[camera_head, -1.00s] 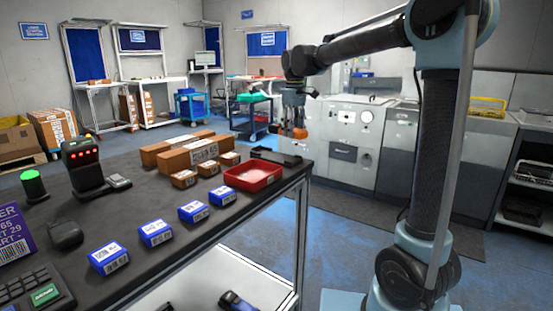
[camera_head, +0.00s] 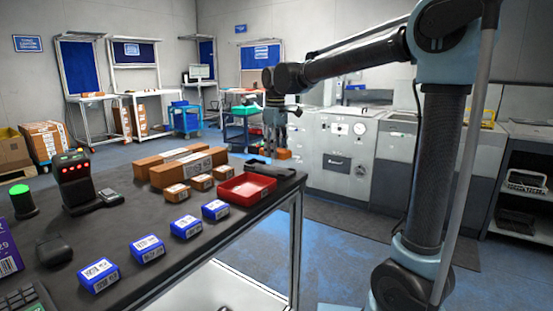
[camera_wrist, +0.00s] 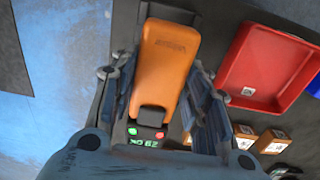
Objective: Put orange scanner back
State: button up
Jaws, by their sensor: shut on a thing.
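The orange scanner (camera_wrist: 168,60) is between the two fingers of my gripper (camera_wrist: 158,74) in the wrist view, with a small lit green display (camera_wrist: 144,142) and red and green buttons at its lower end. My gripper is shut on it. In the head view the gripper (camera_head: 275,142) hangs near the table's far right corner, and a bit of the orange scanner (camera_head: 283,154) shows under it. A dark holder (camera_head: 270,170) lies at that corner, beyond the red tray. The wrist view does not clearly show whether the scanner touches it.
The red tray (camera_head: 265,189) is close beside the gripper and also shows in the wrist view (camera_wrist: 291,58). Brown boxes (camera_head: 177,193) and several blue boxes (camera_head: 186,228) stand on the dark table (camera_head: 130,215). The table edge and blue floor (camera_wrist: 60,90) lie left of the scanner.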

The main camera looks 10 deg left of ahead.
jog(key=shift+f, duration=1.4)
jog(key=shift+f, duration=0.55)
jog(key=o, duration=1.2)
jog(key=shift+o, duration=0.2)
jog(key=shift+r, duration=0.15)
notch_tip(320, 180, up, 13)
jog(key=shift+f, duration=0.1)
jog(key=s+d+f+m, duration=0.2)
jog(key=d+f, duration=0.2)
jog(key=d, duration=0.4)
jog(key=s+d+f+m+t, duration=0.1)
jog(key=s+d+f+m, duration=0.15)
jog(key=d, duration=0.55)
jog(key=s+d+f+m, duration=0.2)
jog(key=s+d+f, duration=0.15)
jog(key=d, duration=0.55)
jog(key=s+d+f+m, duration=0.2)
jog(key=s+d+f, duration=0.2)
jog(key=f, duration=0.3)
jog(key=s+d+f+m, duration=0.2)
jog(key=s+d+f, duration=0.2)
jog(key=f, duration=0.3)
jog(key=s+d+f+m+t, duration=0.1)
jog(key=s+d+f+m, duration=0.2)
jog(key=s+d+f, duration=0.2)
notch_tip(320, 180, down, 2)
jog(key=shift+s, duration=0.6)
